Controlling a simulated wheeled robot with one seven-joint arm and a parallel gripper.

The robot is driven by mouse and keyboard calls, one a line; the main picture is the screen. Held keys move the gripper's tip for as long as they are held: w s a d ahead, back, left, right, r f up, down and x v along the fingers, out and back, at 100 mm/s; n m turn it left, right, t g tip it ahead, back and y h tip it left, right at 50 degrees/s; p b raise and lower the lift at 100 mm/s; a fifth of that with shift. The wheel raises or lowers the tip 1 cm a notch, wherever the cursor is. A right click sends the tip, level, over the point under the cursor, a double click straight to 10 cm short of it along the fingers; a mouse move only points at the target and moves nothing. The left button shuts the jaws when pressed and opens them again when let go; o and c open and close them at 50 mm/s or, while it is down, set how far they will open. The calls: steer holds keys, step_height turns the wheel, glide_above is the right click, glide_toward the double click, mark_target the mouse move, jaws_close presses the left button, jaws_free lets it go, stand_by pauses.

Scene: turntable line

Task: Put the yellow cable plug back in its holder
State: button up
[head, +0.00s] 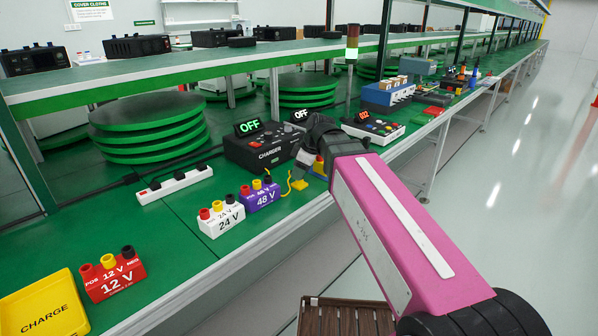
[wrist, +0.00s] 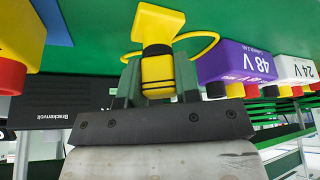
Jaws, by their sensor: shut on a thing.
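My gripper (head: 312,160) is low over the green bench, right of the charger. In the wrist view, my gripper (wrist: 158,88) is shut on the yellow cable plug (wrist: 158,72), which has a black band. A flared yellow piece (wrist: 153,25) sits at the plug's far end against the green surface; I cannot tell whether it is the holder or part of the plug. A yellow cable (wrist: 212,45) loops out beside it. In the head view, a yellow piece (head: 300,185) and cable show on the bench by my gripper; the gripped plug is mostly hidden.
The purple 48 V block (head: 262,197), white 24 V block (head: 222,219) and red 12 V block (head: 113,276) stand along the front edge. The black charger (head: 262,149) is close behind my gripper. A yellow CHARGE tray (head: 43,307) is front left.

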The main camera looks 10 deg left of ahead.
stand_by(0.3)
steer(key=o, duration=1)
steer(key=shift+c, duration=0.2)
steer(key=shift+r, duration=3.75)
